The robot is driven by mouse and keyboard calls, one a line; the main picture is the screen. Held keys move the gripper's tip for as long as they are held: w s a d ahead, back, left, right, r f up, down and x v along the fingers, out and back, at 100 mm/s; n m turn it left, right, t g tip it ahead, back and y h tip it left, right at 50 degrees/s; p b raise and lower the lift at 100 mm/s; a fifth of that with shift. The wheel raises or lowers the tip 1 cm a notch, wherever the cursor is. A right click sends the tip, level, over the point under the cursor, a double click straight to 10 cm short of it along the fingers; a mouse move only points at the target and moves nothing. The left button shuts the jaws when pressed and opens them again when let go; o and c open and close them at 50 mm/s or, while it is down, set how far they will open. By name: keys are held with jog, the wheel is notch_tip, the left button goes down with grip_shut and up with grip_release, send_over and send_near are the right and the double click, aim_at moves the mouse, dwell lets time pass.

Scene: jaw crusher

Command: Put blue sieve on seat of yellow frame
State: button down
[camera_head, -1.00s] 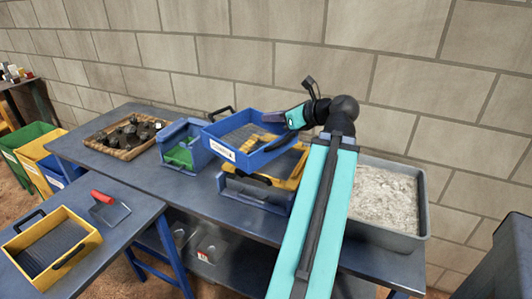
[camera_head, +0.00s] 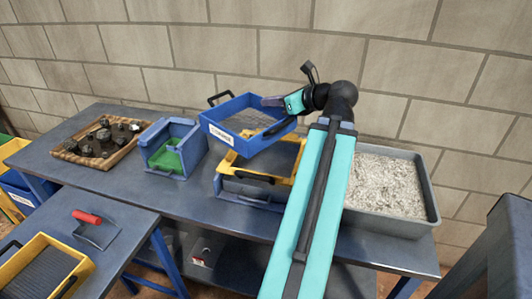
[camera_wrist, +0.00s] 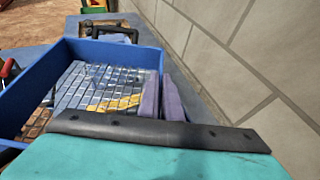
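The blue sieve (camera_head: 248,147), a square box with a mesh floor, a white label and black handles, is in the air. My gripper (camera_head: 276,101) is shut on its back right wall. In the wrist view the fingers (camera_wrist: 163,98) are at the right side of the sieve (camera_wrist: 115,54). The yellow frame (camera_head: 229,159) sits below the sieve on a blue and grey unit on the table. The sieve appears tilted and apart from the frame, and covers its back left part. Yellow shows through the mesh in the wrist view.
A blue bin with a green inside (camera_head: 172,160) stands left of the frame. A wooden tray of dark rocks (camera_head: 75,155) is farther left. A grey tray of pale gravel (camera_head: 390,185) is to the right. A block wall (camera_head: 200,60) stands close behind.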

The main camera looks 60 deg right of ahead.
jog(key=shift+w+r, duration=0.1)
jog(key=shift+w, duration=0.1)
jog(key=shift+w+d+y+p, duration=0.1)
jog(key=shift+d+y+p, duration=0.05)
jog(key=shift+y+p, duration=0.2)
jog(key=w+d+f+n+y+p, duration=0.2)
jog(key=d+f+n+y+p, duration=0.1)
jog(key=d+n+y+p, duration=0.2)
jog(key=d+p, duration=0.2)
jog(key=shift+y+p, duration=0.35)
jog(key=shift+w+f, duration=0.1)
jog(key=shift+f, duration=0.1)
jog(key=shift+f+p, duration=0.45)
jog(key=shift+f, duration=2.55)
jog(key=shift+f+p, duration=0.35)
jog(key=shift+f, duration=1.55)
